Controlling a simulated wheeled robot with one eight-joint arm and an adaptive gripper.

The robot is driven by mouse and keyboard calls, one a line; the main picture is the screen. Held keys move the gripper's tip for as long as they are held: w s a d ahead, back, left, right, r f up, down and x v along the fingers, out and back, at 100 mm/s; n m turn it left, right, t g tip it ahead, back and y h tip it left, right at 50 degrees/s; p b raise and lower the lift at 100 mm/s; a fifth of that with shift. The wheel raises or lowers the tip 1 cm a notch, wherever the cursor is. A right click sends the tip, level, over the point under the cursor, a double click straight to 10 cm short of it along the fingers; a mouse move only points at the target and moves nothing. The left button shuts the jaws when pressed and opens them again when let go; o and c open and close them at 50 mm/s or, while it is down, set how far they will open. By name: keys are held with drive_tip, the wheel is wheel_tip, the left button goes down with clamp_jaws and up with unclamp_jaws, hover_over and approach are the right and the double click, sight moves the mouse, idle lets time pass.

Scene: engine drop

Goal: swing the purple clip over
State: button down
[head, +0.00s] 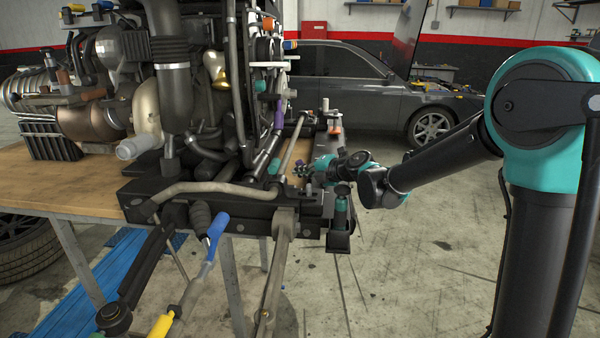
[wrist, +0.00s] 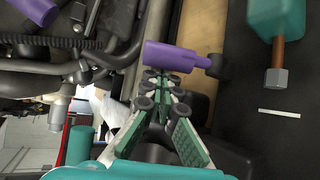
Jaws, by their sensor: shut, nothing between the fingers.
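A purple clip (wrist: 168,56) shows in the wrist view as a purple cylinder on a dark stem, just beyond my fingertips. In the head view a small purple spot (head: 301,162) shows beside my gripper (head: 306,170), at the near right side of the engine. My gripper (wrist: 160,85) is shut and empty, its fingertips close below the purple cylinder. I cannot tell if they touch it. Another purple piece (wrist: 38,10) is at the upper left of the wrist view, and a purple sleeve (head: 278,115) is on the engine's right side in the head view.
The engine (head: 172,90) fills the left of the head view on a wooden-topped bench (head: 60,185). A teal block with a bolt (wrist: 278,78) is right of the clip in the wrist view. A grey car (head: 335,85) stands behind. Open floor (head: 420,260) lies to the right.

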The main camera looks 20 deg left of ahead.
drive_tip(key=shift+d+r+m+y, duration=0.15)
drive_tip(key=shift+d+m+y, duration=0.15)
drive_tip(key=shift+y, duration=0.3)
drive_tip(key=m+y, duration=0.1)
drive_tip(key=d+t+y, duration=0.1)
drive_tip(key=d+m+y, duration=0.1)
drive_tip(key=shift+w+d+r+m+t+y, duration=0.1)
drive_tip(key=shift+w+r+m+t+y, duration=0.2)
drive_tip(key=shift+w, duration=0.1)
drive_tip(key=shift+w+d+f, duration=0.1)
drive_tip(key=shift+w+d, duration=0.05)
drive_tip(key=shift+d, duration=0.4)
drive_tip(key=shift+w+d+f, duration=0.1)
drive_tip(key=shift+d, duration=0.45)
drive_tip(key=shift+w+d+f, duration=0.15)
drive_tip(key=shift+d+f, duration=0.45)
drive_tip(key=shift+d, duration=0.25)
drive_tip(key=shift+d+f, duration=0.1)
drive_tip(key=shift+f, duration=0.05)
drive_tip(key=shift+d, duration=0.1)
